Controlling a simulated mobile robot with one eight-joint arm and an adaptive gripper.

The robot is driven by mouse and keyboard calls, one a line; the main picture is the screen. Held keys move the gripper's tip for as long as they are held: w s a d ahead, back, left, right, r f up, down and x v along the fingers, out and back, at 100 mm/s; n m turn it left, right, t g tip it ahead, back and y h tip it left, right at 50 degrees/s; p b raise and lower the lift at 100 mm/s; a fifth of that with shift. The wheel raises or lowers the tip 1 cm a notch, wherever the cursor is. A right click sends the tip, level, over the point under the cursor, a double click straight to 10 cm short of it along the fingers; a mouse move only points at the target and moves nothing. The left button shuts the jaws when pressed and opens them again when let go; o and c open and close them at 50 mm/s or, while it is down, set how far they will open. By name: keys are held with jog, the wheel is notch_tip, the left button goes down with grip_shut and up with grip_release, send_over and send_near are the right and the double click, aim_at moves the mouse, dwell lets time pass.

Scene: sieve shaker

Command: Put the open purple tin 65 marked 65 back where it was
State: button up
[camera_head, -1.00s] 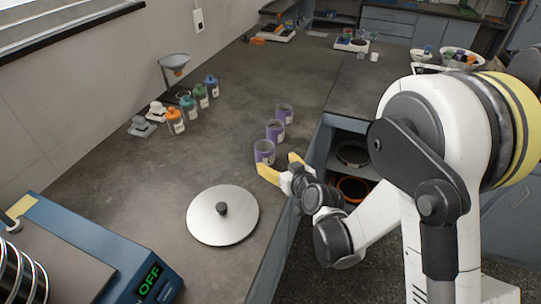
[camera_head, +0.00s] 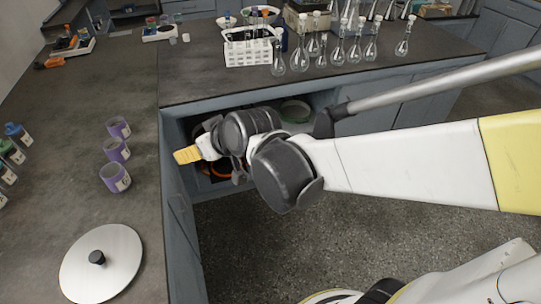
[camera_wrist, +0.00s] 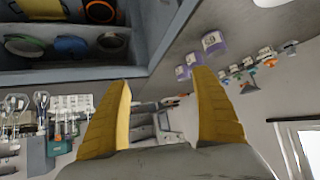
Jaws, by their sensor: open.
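Three purple tins stand upright in a row near the counter's right edge in the head view: a near one (camera_head: 115,177), a middle one (camera_head: 117,149) and a far one (camera_head: 118,127). All look open at the top. Their labels are too small to read there, so I cannot tell which is 65. In the wrist view the near tin (camera_wrist: 213,42) shows a label, with the other two (camera_wrist: 192,60) (camera_wrist: 182,73) behind it. My gripper (camera_head: 187,155) is to the right of the tins, apart from them. Its yellow fingers (camera_wrist: 162,78) are spread with nothing between them.
A round metal lid (camera_head: 100,265) lies on the near counter (camera_head: 60,110). Open shelves (camera_wrist: 70,75) below the counter hold round sieves. A white rack (camera_head: 248,52) and several glass flasks (camera_head: 299,60) stand on the back counter. Bare counter lies left of the tins.

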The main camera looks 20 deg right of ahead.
jog(key=s+d+m+g+h, duration=0.2)
jog(key=s+d+m+h, duration=0.2)
jog(key=s+d, duration=1)
jog(key=shift+s+d+r, duration=0.15)
jog(key=shift+s+r, duration=0.3)
jog(key=shift+s, duration=0.5)
